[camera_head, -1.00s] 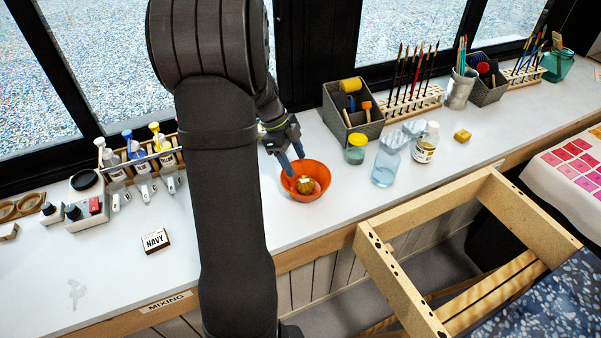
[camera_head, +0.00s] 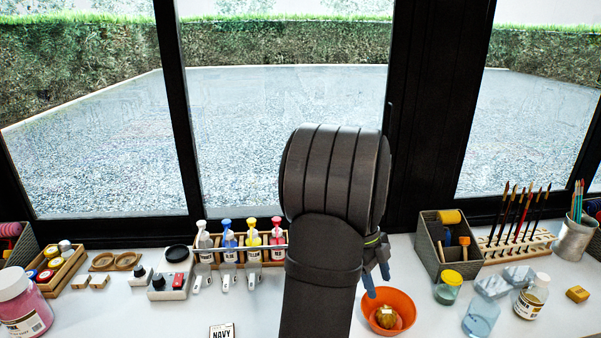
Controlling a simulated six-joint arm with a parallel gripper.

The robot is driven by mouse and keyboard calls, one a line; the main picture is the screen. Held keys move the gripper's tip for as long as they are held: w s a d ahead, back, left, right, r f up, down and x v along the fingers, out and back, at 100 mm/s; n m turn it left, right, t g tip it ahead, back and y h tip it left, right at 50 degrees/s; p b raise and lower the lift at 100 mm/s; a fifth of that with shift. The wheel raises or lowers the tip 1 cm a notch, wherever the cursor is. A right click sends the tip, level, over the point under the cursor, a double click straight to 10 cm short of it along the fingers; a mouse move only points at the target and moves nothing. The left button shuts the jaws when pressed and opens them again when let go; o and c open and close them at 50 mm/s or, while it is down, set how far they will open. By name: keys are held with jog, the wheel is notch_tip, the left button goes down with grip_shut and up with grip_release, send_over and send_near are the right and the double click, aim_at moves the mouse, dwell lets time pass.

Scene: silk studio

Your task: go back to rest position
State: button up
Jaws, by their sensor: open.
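My gripper (camera_head: 376,283) shows in the head view just right of my dark arm, which hides part of it. Its blue fingertips point down, above the back left rim of an orange bowl (camera_head: 398,297). The gripper is open, and I see nothing held in it. A yellow-brown lump (camera_head: 386,317) lies in the bowl.
Pump bottles (camera_head: 229,243) stand in a rack left of my arm. A grey bin (camera_head: 430,246), a jar with a yellow lid (camera_head: 449,288) and clear bottles (camera_head: 482,316) stand right of the bowl. Windows rise behind.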

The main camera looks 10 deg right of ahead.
aim_at(386, 309)
jog(key=x, duration=0.9)
jog(key=shift+r, duration=1.9)
jog(key=shift+f, duration=0.1)
